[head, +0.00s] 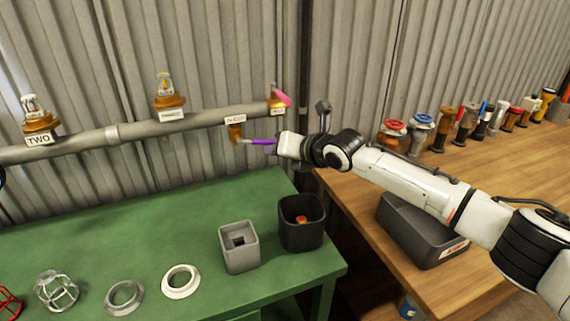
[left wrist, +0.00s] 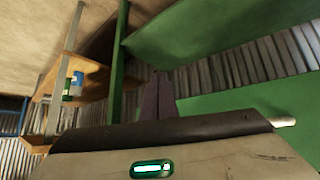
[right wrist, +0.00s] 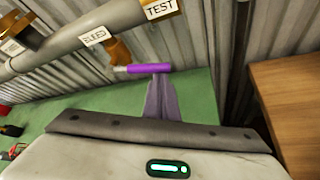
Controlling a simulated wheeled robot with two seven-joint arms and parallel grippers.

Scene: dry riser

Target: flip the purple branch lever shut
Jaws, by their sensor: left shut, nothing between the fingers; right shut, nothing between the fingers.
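The purple lever (head: 262,142) sticks out sideways to the right from a brass valve (head: 236,133) under the grey pipe (head: 190,126). It also shows in the right wrist view, where the purple lever (right wrist: 148,68) lies across the tips of my right gripper (right wrist: 158,78). The pipe label above this valve reads BLEED (right wrist: 93,36). My right gripper (head: 281,145) is shut and empty at the lever's free end; I cannot tell if it touches. My left gripper (left wrist: 161,77) shows only in the left wrist view, shut and empty.
A pink lever (head: 282,97) sits at the pipe's right end. Below are a green table (head: 130,230) with a grey box (head: 238,250) and a black bin (head: 302,232). A wooden bench (head: 355,200) with several valves stands right. Corrugated wall is close behind the pipe.

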